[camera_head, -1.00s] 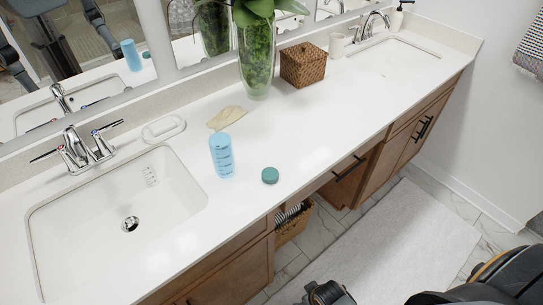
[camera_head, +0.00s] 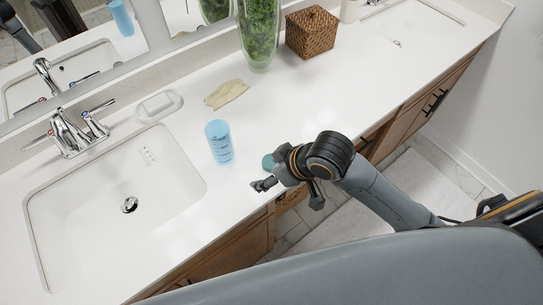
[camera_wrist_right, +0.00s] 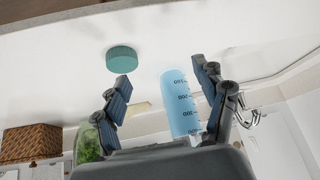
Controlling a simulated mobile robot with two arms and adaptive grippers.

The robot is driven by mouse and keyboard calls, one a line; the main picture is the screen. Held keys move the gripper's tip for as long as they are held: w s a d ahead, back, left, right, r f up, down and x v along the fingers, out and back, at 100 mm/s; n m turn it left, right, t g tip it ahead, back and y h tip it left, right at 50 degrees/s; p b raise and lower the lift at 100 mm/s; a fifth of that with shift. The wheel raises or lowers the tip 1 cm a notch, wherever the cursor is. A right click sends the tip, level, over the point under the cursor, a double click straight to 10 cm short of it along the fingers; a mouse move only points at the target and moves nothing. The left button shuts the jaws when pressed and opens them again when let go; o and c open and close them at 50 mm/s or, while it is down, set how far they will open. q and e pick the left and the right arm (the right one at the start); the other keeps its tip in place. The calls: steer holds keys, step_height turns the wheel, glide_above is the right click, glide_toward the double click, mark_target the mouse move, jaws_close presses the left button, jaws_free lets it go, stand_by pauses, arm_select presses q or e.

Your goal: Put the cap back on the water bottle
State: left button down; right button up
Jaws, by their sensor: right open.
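The light blue water bottle (camera_head: 219,143) stands upright on the white counter, just right of the near sink. Its teal cap (camera_head: 268,161) lies on the counter to the right of the bottle, partly hidden by my right gripper in the head view. My right gripper (camera_head: 288,190) is by the counter's front edge, close to the cap. In the right wrist view the gripper (camera_wrist_right: 165,85) is open and empty. That view, tilted over, shows the cap (camera_wrist_right: 122,59) outside the fingers and the bottle (camera_wrist_right: 181,103) beyond, between them. My left gripper is not in view.
The sink (camera_head: 110,215) lies left of the bottle. A beige cloth piece (camera_head: 227,93), a soap dish (camera_head: 159,106), a glass vase (camera_head: 258,40) and a wicker box (camera_head: 312,34) stand farther back. The counter right of the cap is clear.

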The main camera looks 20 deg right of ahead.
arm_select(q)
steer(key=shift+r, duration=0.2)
arm_select(e)
steer(key=w+d+r+n+g+h, duration=0.1)
steer(key=w+d+r+g, duration=0.1)
steer(key=d+r, duration=0.4)
steer(key=shift+r+n, duration=0.4)
steer(key=shift+r, duration=0.45)
steer(key=p, duration=0.1)
glide_above(271, 163)
steer(key=s+d, duration=0.1)
steer(key=d, duration=0.1)
steer(key=f, duration=0.8)
steer(key=shift+s+a, duration=0.2)
steer(key=shift+a, duration=0.05)
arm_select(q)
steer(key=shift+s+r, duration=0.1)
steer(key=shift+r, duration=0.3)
